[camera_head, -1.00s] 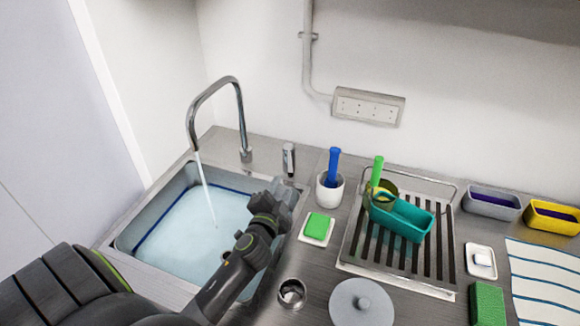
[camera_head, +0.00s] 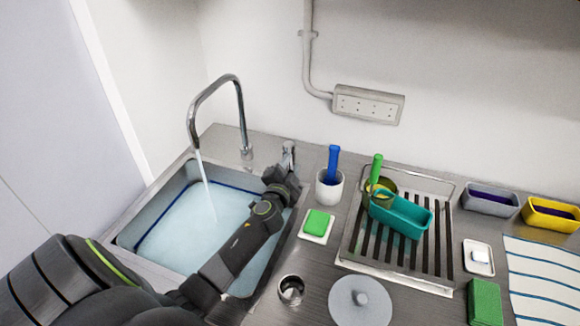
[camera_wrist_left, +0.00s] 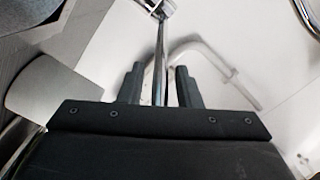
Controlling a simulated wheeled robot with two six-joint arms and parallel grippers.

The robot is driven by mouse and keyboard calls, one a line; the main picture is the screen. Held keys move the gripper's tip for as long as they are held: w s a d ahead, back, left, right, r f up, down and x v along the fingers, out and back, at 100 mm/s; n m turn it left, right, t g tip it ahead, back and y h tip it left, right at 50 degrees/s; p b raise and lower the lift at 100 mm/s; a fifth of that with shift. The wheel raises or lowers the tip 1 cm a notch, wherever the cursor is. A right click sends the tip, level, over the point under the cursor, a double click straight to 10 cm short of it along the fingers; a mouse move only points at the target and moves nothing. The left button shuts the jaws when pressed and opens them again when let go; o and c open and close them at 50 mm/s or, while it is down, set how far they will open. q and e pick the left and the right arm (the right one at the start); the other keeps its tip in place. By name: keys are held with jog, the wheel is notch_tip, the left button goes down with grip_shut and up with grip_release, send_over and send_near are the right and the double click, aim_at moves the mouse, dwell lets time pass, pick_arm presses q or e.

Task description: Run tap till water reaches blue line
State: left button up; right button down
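The curved steel tap (camera_head: 240,108) runs a stream of water into the sink (camera_head: 130,226). Pale water (camera_head: 185,235) fills much of the sink. The blue line (camera_head: 152,222) shows on the left and back walls, with the water surface close to it. My arm hides the right side. My left gripper (camera_head: 287,165) is at the upright tap handle (camera_head: 290,148) behind the sink's right corner. In the left wrist view, the gripper (camera_wrist_left: 160,85) is open, with the shiny handle (camera_wrist_left: 160,50) between its fingers and gaps on both sides. My right gripper is out of view.
Right of my arm are a white cup (camera_head: 329,190) with a blue-handled brush, a green sponge (camera_head: 318,222) on a dish and a drying rack (camera_head: 400,265) holding a teal tub (camera_head: 401,216). A steel cup (camera_head: 291,290) and grey lid (camera_head: 360,300) stand in front.

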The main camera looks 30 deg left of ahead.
pick_arm(q)
grip_shut()
jog(key=shift+s+a+m+t+h+p, duration=0.15)
jog(key=shift+s+a+m+h, duration=0.2)
jog(key=shift+a+m+h, duration=0.6)
jog(key=shift+s+a+m+t+h+p, duration=0.1)
jog(key=shift+s+a+m+h, duration=0.4)
jog(key=shift+h, duration=0.9)
jog(key=shift+s+a+m+t+h+p, duration=0.1)
jog(key=shift+s+a+m+t+h, duration=0.1)
jog(key=shift+a+m+h, duration=0.8)
jog(key=shift+d, duration=0.2)
jog(key=shift+o, duration=0.9)
grip_release()
